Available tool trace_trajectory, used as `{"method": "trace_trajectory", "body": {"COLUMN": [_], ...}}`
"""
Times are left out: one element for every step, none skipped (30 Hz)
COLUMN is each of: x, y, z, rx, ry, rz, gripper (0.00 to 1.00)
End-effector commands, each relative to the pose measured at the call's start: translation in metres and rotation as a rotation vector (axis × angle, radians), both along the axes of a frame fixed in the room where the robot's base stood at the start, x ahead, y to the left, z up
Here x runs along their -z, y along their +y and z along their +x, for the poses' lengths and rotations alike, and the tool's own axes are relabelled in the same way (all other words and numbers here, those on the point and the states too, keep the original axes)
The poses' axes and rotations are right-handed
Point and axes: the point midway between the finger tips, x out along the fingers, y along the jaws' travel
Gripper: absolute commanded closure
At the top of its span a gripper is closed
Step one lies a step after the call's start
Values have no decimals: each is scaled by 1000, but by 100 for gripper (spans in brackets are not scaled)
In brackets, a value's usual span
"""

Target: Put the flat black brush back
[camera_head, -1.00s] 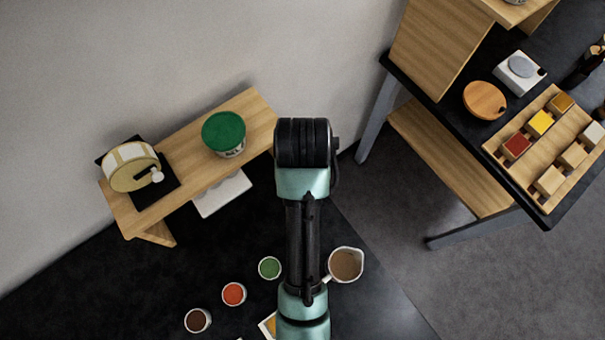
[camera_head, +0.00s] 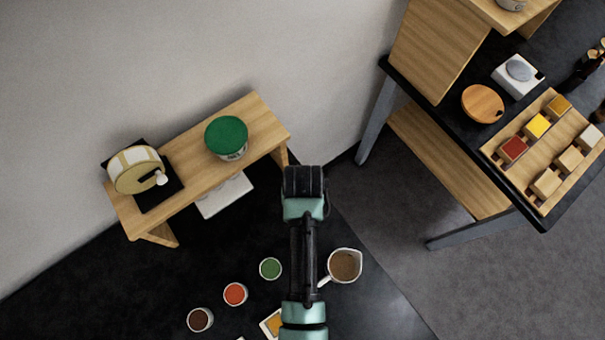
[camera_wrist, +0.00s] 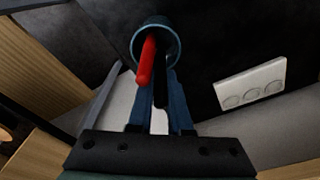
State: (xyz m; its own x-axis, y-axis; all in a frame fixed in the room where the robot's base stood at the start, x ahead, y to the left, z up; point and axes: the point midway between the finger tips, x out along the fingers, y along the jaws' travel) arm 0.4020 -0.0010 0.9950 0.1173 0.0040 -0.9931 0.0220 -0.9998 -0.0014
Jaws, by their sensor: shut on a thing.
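In the wrist view, my gripper (camera_wrist: 168,98) has its blue fingers closed around a thin black handle, which I take to be the flat black brush (camera_wrist: 161,93). A round blue-grey cup (camera_wrist: 174,43) lies just beyond the fingertips. The far end of the black handle overlaps the cup's opening; I cannot tell how deep it reaches. A red handle (camera_wrist: 146,63) sticks out of the same cup, close beside the black one. In the head view, my own arm hides the gripper, the brush and the cup.
A wooden shelf (camera_head: 190,182) carries a green-lidded tub (camera_head: 227,137) and a cream drum-shaped object (camera_head: 136,170). A white panel (camera_head: 226,195) is beneath it, also in the wrist view (camera_wrist: 250,87). Several small paint cups and a jug (camera_head: 345,266) stand on the dark table.

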Motion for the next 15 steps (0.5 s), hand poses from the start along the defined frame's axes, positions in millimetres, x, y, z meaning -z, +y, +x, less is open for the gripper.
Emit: {"method": "trace_trajectory", "body": {"x": [0,0,1,2,3,3,3,3,3,3,2,2,2,2,2], "y": [0,0,0,0,0,0,0,0,0,0,0,0,0,0,0], "z": [0,0,0,0,0,0,0,0,0,0,0,0,0,0,0], "rx": [0,0,0,0,0,0,0,0,0,0,0,0,0,0,0], "ry": [0,0,0,0,0,0,0,0,0,0,0,0,0,0,0], "rz": [0,0,0,0,0,0,0,0,0,0,0,0,0,0,0], "gripper": [100,100,100,100,100,79,74,68,61,56,53,53,53,53,53]}}
